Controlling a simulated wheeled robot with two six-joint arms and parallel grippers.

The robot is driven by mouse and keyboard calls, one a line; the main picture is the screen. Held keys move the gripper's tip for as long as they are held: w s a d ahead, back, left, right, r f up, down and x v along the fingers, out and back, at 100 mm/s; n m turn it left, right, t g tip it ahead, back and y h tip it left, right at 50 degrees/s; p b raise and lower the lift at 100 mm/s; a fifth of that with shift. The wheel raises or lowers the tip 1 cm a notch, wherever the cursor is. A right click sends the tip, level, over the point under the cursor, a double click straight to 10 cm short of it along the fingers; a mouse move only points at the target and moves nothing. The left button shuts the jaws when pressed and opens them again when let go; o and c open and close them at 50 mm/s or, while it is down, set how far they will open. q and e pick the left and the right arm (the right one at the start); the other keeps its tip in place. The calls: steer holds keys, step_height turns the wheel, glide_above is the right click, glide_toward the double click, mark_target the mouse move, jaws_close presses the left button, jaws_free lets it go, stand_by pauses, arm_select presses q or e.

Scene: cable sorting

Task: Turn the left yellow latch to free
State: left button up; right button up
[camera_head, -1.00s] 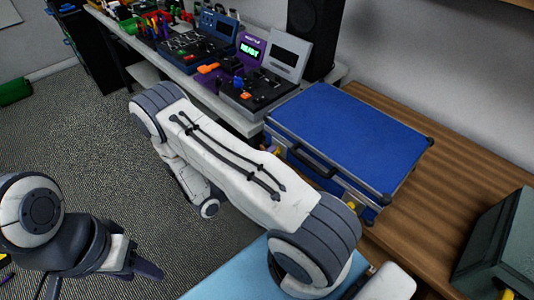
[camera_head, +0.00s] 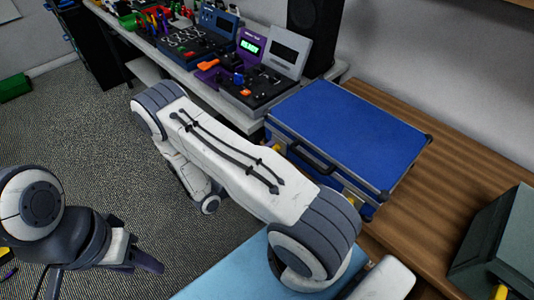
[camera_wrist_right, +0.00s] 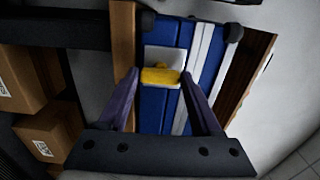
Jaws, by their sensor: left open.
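A blue hard case (camera_head: 345,135) with metal edges lies on the wooden bench. In the head view, one yellow latch (camera_head: 277,149) shows at the left of its front side, and another (camera_head: 352,207) shows at the right, both partly hidden by my right arm. In the right wrist view, a yellow latch (camera_wrist_right: 160,76) on a pale plate sits between the fingertips of my right gripper (camera_wrist_right: 160,77). The fingers are spread, with narrow gaps beside the latch. I cannot tell which latch this is. My left gripper (camera_head: 145,260) is open and empty, low at the left, away from the case.
The wooden bench (camera_head: 410,225) has a dark green box (camera_head: 495,245) at the right. A shelf behind carries several electronic devices (camera_head: 265,75) and a black speaker (camera_head: 314,30). Cardboard boxes (camera_wrist_right: 50,130) show at the left of the right wrist view.

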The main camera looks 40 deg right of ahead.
steer(key=o, duration=0.4)
steer(key=shift+c, duration=0.2)
steer(key=shift+a, duration=0.15)
steer(key=a+b, duration=0.2)
steer(key=a, duration=0.8)
steer(key=shift+s, duration=0.4)
steer(key=shift+a, duration=0.1)
